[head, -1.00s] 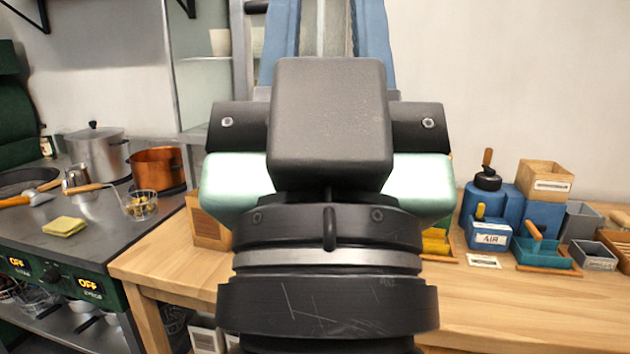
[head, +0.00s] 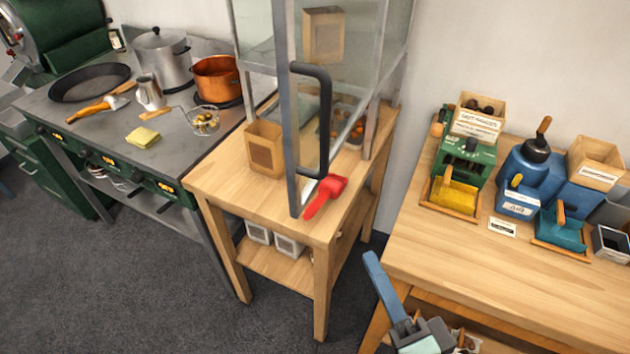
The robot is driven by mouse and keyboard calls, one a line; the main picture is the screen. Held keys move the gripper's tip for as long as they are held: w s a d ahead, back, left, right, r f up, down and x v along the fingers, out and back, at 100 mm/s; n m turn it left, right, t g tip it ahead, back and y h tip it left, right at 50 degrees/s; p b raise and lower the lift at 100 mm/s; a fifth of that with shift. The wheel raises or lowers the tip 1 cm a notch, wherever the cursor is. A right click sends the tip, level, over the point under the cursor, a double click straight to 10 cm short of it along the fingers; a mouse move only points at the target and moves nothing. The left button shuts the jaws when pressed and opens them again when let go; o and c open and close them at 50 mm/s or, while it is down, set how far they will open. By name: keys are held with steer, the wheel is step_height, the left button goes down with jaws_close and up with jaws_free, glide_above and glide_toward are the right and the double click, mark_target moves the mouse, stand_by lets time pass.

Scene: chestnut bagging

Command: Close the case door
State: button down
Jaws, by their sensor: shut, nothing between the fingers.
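The glass case (head: 395,60) stands on a small wooden table. Its door (head: 288,130) is open and juts toward me, seen nearly edge-on. A dark bar handle (head: 324,120) is on the door's right side, and the door's lower end is near the table's front edge. My gripper (head: 372,262) is low in the head view, with a blue finger pointing up and left and a pale mint body at the picture's bottom edge. It is shut and empty, below and right of the door, apart from it.
A red scoop (head: 325,194) lies by the door's foot. A brown box (head: 265,150) stands left of the door. The stove (head: 90,115) with pots is at left. A wooden bench (head: 470,265) with small machines is at right. Grey floor (head: 170,290) is clear in front.

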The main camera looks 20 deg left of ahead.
steer(key=s+m+y+p, duration=0.1)
steer(key=s+m+p, duration=0.1)
steer(key=s, duration=0.2)
steer(key=p, duration=0.4)
glide_toward(302, 207)
steer(key=w+a, duration=0.2)
steer(key=w, duration=0.3)
steer(key=shift+s+a, duration=0.2)
steer(key=shift+a, duration=0.7)
steer(key=shift+a, duration=0.1)
